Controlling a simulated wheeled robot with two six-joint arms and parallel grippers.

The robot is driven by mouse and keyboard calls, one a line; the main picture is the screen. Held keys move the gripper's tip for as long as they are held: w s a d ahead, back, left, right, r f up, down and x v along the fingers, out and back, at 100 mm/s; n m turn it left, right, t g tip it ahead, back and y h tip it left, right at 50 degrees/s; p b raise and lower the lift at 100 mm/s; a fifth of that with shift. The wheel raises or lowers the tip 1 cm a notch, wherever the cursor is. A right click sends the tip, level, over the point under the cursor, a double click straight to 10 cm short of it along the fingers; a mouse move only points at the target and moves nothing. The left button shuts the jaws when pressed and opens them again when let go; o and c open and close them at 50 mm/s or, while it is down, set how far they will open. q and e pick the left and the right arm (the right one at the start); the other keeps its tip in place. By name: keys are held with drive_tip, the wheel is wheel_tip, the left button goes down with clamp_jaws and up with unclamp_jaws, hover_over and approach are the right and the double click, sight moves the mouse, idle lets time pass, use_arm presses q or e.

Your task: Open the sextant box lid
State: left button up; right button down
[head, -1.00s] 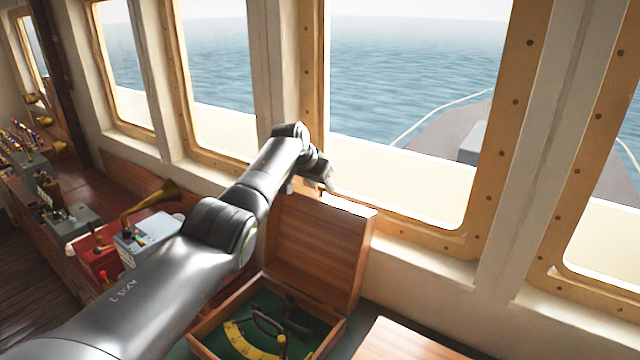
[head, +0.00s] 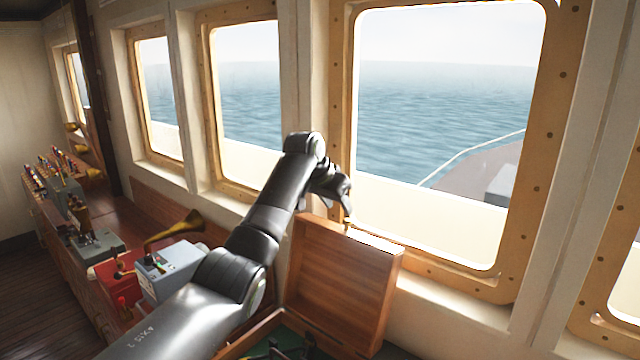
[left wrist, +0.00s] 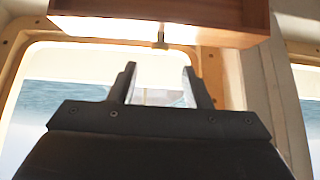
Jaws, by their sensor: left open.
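The sextant box lid (head: 345,280) is a brown wooden panel standing raised, near upright, against the window wall in the head view. The box base (head: 262,335) with its green lining shows at the bottom edge, and a dark part of the sextant (head: 285,352) is partly cut off there. My left gripper (head: 346,205) is at the lid's top left edge; I cannot tell whether it touches. In the left wrist view the left gripper (left wrist: 160,85) has its two fingers apart with nothing between them, and the lid (left wrist: 160,20) shows beyond them. My right gripper is not in view.
A red box (head: 115,280) and a grey-blue control box (head: 170,270) with a brass horn stand left of my arm. Window frames and the wall are close behind the lid. A console with levers (head: 90,240) lies farther left.

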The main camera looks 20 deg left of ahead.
use_arm(q)
drive_tip(key=b+v, duration=0.3)
drive_tip(key=v, duration=0.7)
drive_tip(key=shift+s+r+b, duration=0.15)
drive_tip(key=shift+r+b, duration=0.2)
drive_tip(key=shift+b, duration=0.05)
drive_tip(key=shift+a, duration=0.1)
